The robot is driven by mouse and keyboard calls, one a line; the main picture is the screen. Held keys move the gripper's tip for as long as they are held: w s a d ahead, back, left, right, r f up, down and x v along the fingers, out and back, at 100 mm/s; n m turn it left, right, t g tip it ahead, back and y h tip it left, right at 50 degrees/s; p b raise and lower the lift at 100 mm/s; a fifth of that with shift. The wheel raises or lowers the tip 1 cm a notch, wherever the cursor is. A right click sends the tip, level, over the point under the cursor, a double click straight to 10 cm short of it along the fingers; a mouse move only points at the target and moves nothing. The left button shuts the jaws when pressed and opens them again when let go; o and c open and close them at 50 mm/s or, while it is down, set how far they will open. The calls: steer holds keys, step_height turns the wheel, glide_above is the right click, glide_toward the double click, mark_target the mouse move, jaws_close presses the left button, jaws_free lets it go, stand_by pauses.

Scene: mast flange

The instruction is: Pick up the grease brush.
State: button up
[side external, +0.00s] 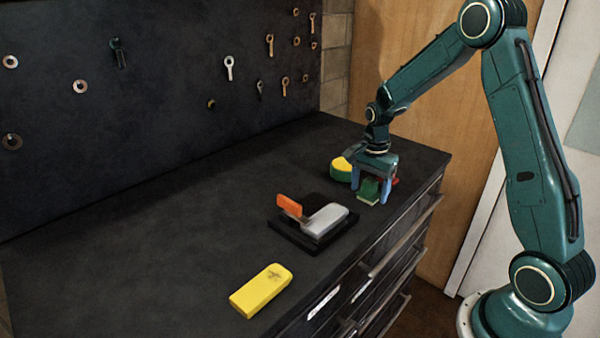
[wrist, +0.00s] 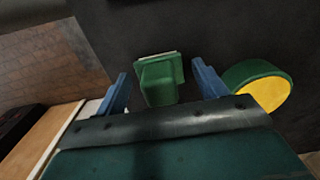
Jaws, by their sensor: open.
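A green block-shaped piece with a pale edge, which I take to be the grease brush (side external: 368,189), stands on the dark bench top near its right end. It also shows in the wrist view (wrist: 160,82), between my two blue fingers. My gripper (side external: 370,199) is open and points down over it, with one finger on each side. In the wrist view a gap shows on both sides of the green piece, between it and the fingers of my gripper (wrist: 160,69). I cannot tell how low the fingertips are against the bench.
A round green and yellow thing (side external: 341,169) stands close beside my gripper, also in the wrist view (wrist: 260,90). A red thing (side external: 395,181) is partly hidden behind it. A black tray (side external: 290,234) with an orange-and-grey tool and a yellow block (side external: 261,291) lie further left.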

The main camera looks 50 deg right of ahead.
mark_target(371, 180)
steer(key=shift+f, duration=0.3)
steer(key=c, duration=1.1)
steer(key=shift+r, duration=0.1)
step_height(371, 180, up, 20)
stand_by(0.4)
stand_by(0.3)
